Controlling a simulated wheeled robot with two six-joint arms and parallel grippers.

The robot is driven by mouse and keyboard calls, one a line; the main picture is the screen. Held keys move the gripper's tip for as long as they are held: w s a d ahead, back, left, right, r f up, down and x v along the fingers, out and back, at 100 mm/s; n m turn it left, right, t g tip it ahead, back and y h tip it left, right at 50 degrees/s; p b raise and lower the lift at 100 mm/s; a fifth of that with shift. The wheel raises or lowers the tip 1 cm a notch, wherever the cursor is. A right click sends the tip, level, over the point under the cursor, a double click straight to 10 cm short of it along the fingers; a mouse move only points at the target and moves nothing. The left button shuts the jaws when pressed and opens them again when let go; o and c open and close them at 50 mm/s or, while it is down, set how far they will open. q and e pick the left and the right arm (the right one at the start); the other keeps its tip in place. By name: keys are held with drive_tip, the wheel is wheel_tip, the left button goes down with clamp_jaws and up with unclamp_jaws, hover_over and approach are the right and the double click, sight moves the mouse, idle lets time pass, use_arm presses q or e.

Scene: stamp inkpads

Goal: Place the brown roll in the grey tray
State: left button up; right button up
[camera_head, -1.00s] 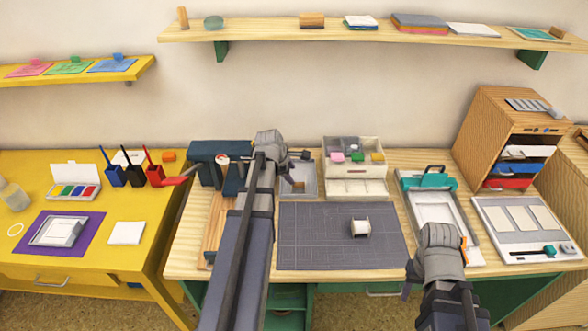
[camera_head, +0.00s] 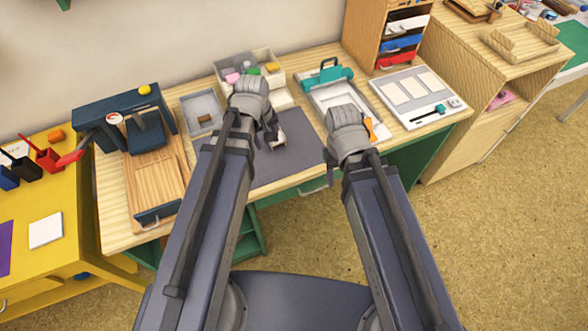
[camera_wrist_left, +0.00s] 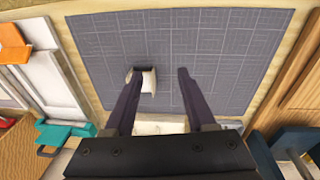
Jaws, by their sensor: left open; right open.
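A small pale roll with brownish ends (camera_head: 279,139) lies on the dark grey cutting mat (camera_head: 300,152); it is the only roll I see on the table. In the left wrist view the roll (camera_wrist_left: 149,80) lies between my open left fingers (camera_wrist_left: 160,76), closer to the finger at the picture's left. I cannot tell whether they touch. In the head view my left gripper (camera_head: 268,132) partly hides the roll. The grey tray (camera_head: 186,108) stands left of the mat, with a small brown block (camera_head: 204,118) inside. My right gripper (camera_head: 352,150) is open, near the mat's right side, its fingertips mostly hidden.
A cream organiser (camera_head: 277,78) stands behind the mat. A teal-clamped frame (camera_head: 327,84) and a white board (camera_head: 418,96) are to the right. A dark blue press with a wooden base (camera_head: 155,177) stands left of the grey tray.

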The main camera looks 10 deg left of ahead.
use_arm(q)
drive_tip(key=s+d+m+g+y, duration=0.1)
drive_tip(key=s+d+m, duration=0.8)
drive_tip(key=s+m, duration=0.1)
drive_tip(key=shift+d+m+g+y, duration=0.3)
drive_tip(key=shift+d+g, duration=0.1)
